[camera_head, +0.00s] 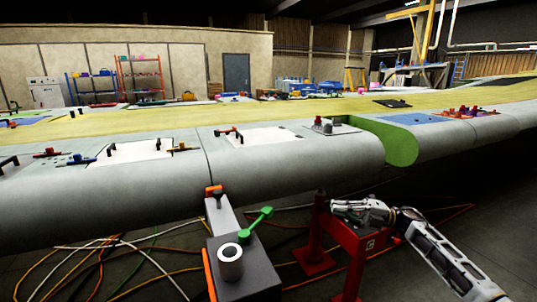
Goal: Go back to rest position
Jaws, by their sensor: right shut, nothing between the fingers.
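My right gripper (343,206) is at the lower right, at the end of my white and dark right arm. It is shut and empty. It appears over the top of the red stand (368,240), and I cannot tell whether it touches it. My left gripper is not in view. The large grey wing (300,160) runs across the picture behind the gripper, with a yellow upper surface and a green end face (402,143).
A grey box fixture (250,272) with a white-topped cylinder and green handle stands at the bottom centre. Cables (125,268) cover the floor at the left. Tools and clamps lie on white pads (138,151) on the wing.

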